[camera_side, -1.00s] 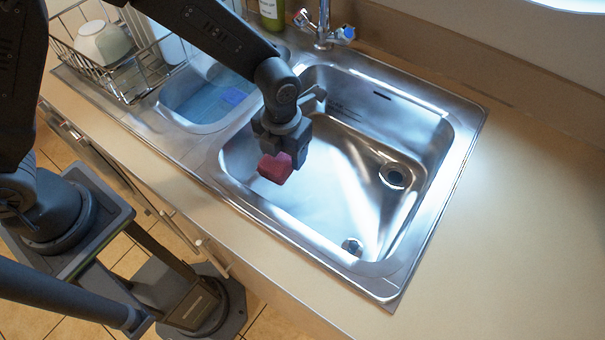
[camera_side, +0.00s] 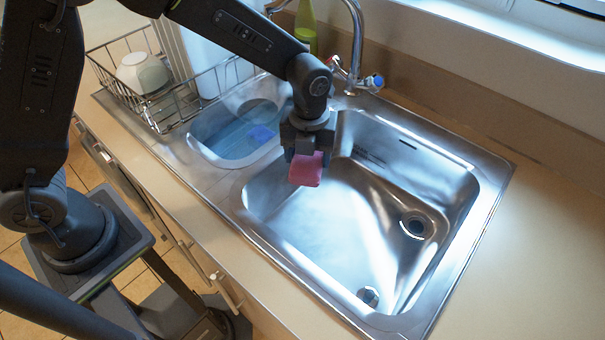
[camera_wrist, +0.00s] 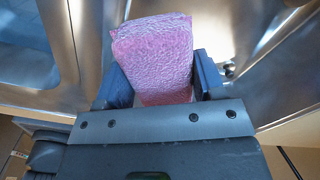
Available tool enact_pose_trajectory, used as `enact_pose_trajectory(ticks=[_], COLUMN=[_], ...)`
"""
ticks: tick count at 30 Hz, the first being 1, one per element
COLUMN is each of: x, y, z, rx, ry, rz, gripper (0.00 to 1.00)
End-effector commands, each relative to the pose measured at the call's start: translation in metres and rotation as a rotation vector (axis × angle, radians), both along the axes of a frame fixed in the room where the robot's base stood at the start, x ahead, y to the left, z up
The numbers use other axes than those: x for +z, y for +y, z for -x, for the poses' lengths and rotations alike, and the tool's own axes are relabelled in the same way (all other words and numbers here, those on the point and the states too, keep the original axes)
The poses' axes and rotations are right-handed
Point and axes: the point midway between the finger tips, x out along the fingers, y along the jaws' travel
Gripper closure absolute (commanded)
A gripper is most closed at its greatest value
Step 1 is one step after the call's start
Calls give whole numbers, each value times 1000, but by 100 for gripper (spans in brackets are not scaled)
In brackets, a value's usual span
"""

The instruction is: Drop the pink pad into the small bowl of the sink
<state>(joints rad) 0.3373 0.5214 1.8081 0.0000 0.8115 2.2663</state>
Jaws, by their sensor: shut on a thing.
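The pink pad (camera_side: 306,169) is a small soft-looking block held in my gripper (camera_side: 307,151). In the wrist view the pad (camera_wrist: 154,58) is between the two dark fingers, which press on its sides, and sticks out beyond them. My gripper (camera_wrist: 152,85) is shut on it. In the side view the pad appears against the left part of the large bowl (camera_side: 385,255), close to the divider; its height is hard to tell. The small bowl (camera_side: 215,155) of the sink lies to the left, with a blue item (camera_side: 262,134) in it, partly behind my arm.
A wire dish rack (camera_side: 160,112) with a pale bowl (camera_side: 143,73) stands left of the small bowl. A tap (camera_side: 356,50) and a green bottle (camera_side: 305,28) stand behind the sink. The counter (camera_side: 530,260) at right is clear.

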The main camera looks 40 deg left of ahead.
Motion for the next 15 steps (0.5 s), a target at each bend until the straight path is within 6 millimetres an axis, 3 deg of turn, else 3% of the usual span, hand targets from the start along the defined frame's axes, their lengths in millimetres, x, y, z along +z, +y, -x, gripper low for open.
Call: enact_pose_trajectory(ticks=[3,15], x=[17,28], y=[8,57], z=[-14,-29], rx=[193,895], ry=[-1,0], rz=[0,1], gripper=[60,60])
